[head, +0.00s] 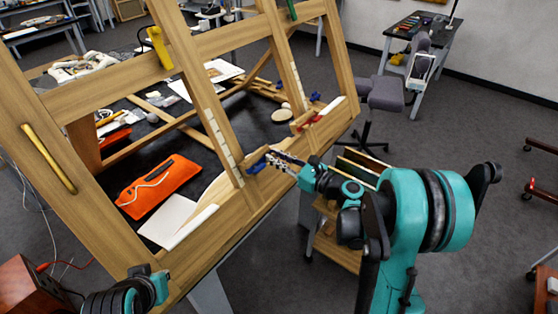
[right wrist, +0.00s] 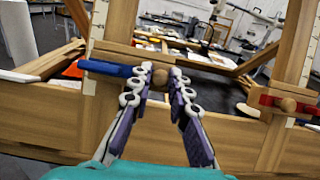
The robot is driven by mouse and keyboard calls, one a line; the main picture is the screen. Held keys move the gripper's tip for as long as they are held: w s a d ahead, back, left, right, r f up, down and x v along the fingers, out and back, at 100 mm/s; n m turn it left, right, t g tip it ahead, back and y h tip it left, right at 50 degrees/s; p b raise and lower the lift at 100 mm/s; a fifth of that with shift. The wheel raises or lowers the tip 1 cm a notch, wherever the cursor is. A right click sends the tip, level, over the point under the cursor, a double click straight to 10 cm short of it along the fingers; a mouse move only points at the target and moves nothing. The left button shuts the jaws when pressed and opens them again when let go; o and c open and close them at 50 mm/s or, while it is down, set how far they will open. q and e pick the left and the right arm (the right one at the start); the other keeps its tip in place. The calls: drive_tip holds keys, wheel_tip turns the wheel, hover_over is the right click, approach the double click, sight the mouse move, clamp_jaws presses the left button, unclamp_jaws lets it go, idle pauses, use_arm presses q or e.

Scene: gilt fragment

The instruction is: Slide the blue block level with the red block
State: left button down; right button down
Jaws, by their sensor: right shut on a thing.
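The blue block (head: 257,164) is at the lower part of the middle upright of a wooden frame, beside a pale marked strip. In the right wrist view the blue block (right wrist: 105,69) shows as a bar with a round wooden knob (right wrist: 160,76). My right gripper (head: 272,158) is at the block; its fingertips (right wrist: 162,77) are shut on the knob, one on each side. The red block (head: 316,118) sits on the right upright; in the right wrist view the red block (right wrist: 268,101) also has a knob. I cannot tell whether the blocks are level. My left gripper is out of view.
The wooden frame (head: 110,92) leans over a dark table. An orange pouch (head: 160,185) and white paper (head: 168,220) lie behind its lower bar. A grey chair (head: 382,93) stands beyond. The floor at right is mostly open.

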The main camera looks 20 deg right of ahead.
drive_tip(key=c, duration=1.4)
unclamp_jaws()
drive_tip(key=shift+c, duration=0.2)
drive_tip(key=shift+s+d, duration=0.1)
drive_tip(key=v, duration=1.1)
drive_tip(key=shift+s+d, duration=0.25)
drive_tip(key=shift+s, duration=0.05)
drive_tip(key=shift+f, duration=0.1)
